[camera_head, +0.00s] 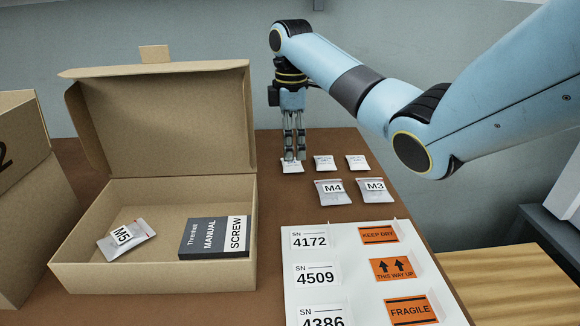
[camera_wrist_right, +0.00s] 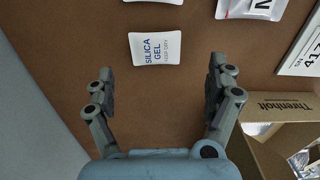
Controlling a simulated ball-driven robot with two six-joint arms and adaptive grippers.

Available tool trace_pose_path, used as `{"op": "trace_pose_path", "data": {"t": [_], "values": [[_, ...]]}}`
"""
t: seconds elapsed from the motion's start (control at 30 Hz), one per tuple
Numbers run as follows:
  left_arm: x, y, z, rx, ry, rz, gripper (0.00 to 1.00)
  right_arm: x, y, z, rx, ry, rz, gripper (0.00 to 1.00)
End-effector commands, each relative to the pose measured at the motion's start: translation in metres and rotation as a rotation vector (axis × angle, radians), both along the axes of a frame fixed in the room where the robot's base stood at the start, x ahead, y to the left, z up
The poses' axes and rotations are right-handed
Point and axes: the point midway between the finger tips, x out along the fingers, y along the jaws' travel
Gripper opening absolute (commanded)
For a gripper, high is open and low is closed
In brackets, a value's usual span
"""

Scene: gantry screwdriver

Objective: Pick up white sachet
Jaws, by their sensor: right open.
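Three small white sachets lie in a row at the far side of the brown table. The left one (camera_head: 292,166) is right below my right gripper (camera_head: 294,157), which points down over it. The middle sachet (camera_head: 325,162) and the right sachet (camera_head: 356,162) lie beside it. In the right wrist view, a white sachet marked SILICA GEL (camera_wrist_right: 155,49) lies just beyond and between the fingertips of my right gripper (camera_wrist_right: 163,75). The fingers are spread with nothing between them. My left gripper is in neither view.
An open cardboard box (camera_head: 150,277) holds an M5 packet (camera_head: 126,240) and a dark manual (camera_head: 214,237). M4 (camera_head: 333,191) and M3 (camera_head: 375,190) packets lie nearer than the sachets. A white label sheet (camera_head: 349,270) lies in front. Another box (camera_head: 20,190) stands left.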

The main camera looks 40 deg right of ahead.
Motion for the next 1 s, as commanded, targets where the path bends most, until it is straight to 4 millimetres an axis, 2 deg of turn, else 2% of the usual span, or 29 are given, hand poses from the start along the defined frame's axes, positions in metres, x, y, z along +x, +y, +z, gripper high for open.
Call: {"op": "trace_pose_path", "data": {"t": [0.3, 0.63, 1.0], "values": [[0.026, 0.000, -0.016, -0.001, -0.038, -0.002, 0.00, 0.007, -0.001, -0.046, 0.000, 0.004, -0.001, 0.88], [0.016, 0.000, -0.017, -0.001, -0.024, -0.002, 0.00, 0.007, -0.001, -0.051, -0.001, 0.001, 0.000, 0.87], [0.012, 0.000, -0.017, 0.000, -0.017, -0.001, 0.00, 0.007, -0.001, -0.051, -0.001, 0.001, 0.000, 0.39]]}}
